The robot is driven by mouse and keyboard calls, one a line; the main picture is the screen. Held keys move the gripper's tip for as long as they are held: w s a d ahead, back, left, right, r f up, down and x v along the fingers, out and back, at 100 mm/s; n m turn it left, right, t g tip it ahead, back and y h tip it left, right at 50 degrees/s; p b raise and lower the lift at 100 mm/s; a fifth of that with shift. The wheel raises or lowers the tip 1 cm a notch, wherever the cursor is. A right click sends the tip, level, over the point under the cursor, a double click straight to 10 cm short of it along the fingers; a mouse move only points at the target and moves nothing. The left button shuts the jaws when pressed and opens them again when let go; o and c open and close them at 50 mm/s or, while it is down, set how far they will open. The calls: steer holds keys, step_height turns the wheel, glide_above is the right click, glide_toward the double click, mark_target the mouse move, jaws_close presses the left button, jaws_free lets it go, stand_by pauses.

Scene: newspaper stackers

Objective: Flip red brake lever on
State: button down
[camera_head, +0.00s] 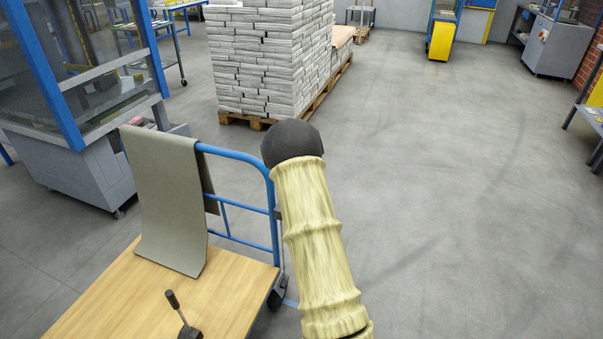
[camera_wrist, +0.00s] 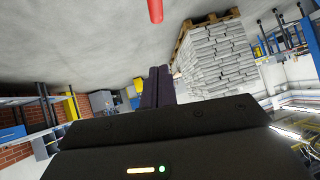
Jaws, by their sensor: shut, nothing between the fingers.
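A red rod with a rounded end (camera_wrist: 155,11), which looks like the tip of the red brake lever, enters at the top edge of the wrist view. The rest of it is out of frame, and I see no red lever in the head view. My gripper (camera_wrist: 157,84) has its dark fingers together, with nothing between them. In the wrist view the fingers point into the room, below the red end and apart from it. In the head view my arm hides my gripper.
A trolley with a wooden deck (camera_head: 110,310), blue rail (camera_head: 240,155) and draped grey-green cloth (camera_head: 165,200) stands at the lower left. A dark lever (camera_head: 180,315) rises from its deck. A pallet of newspaper bundles (camera_head: 265,60) stands behind. The floor right is clear.

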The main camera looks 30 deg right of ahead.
steer(key=r, duration=0.2)
steer(key=s+r, duration=0.1)
steer(key=r, duration=0.1)
steer(key=shift+s+a, duration=0.2)
steer(key=shift+w, duration=0.1)
steer(key=s+a+r+n+g+y, duration=0.2)
steer(key=s+a+n+y, duration=0.2)
steer(key=s+a, duration=1.15)
steer(key=s+a+n+g+y, duration=0.1)
steer(key=s+a+n+g, duration=0.1)
steer(key=s+a, duration=0.6)
steer(key=s+a+n+g+y, duration=0.1)
steer(key=s+a+n+g, duration=0.3)
steer(key=s, duration=0.9)
step_height(320, 180, up, 18)
steer(key=m+t+p, duration=0.1)
steer(key=t+p, duration=0.1)
steer(key=p, duration=1.6)
steer(key=shift+w+a+r, duration=0.15)
steer(key=shift+w+a, duration=0.25)
